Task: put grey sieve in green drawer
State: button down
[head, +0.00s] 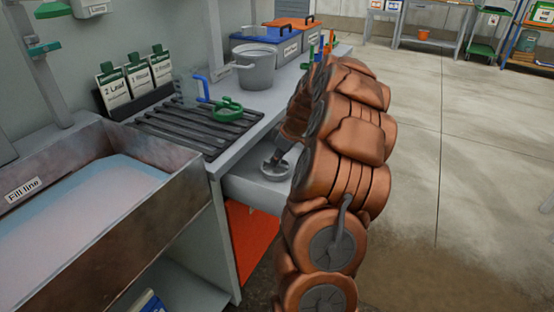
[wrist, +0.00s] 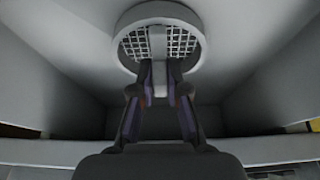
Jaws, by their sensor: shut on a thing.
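The grey sieve (wrist: 157,38) is a round mesh disc with a rim and a short handle. My gripper (wrist: 160,88) is shut on its handle in the wrist view. In the head view the grey sieve (head: 276,167) shows just left of my arm, inside or just above an open grey drawer (head: 246,190). I cannot tell whether the sieve touches the drawer floor. My arm hides the drawer's right part and front. No green drawer face shows.
A green sieve-like ring (head: 228,106) lies on a dark slatted rack (head: 185,128). A grey pot (head: 254,68) and lidded boxes (head: 270,42) stand behind. A trough (head: 85,200) is at left. An orange panel (head: 250,235) is below the drawer. The floor at right is clear.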

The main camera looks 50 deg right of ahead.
jog(key=shift+f, duration=0.2)
jog(key=c, duration=1.2)
grip_release()
jog(key=shift+r, duration=0.15)
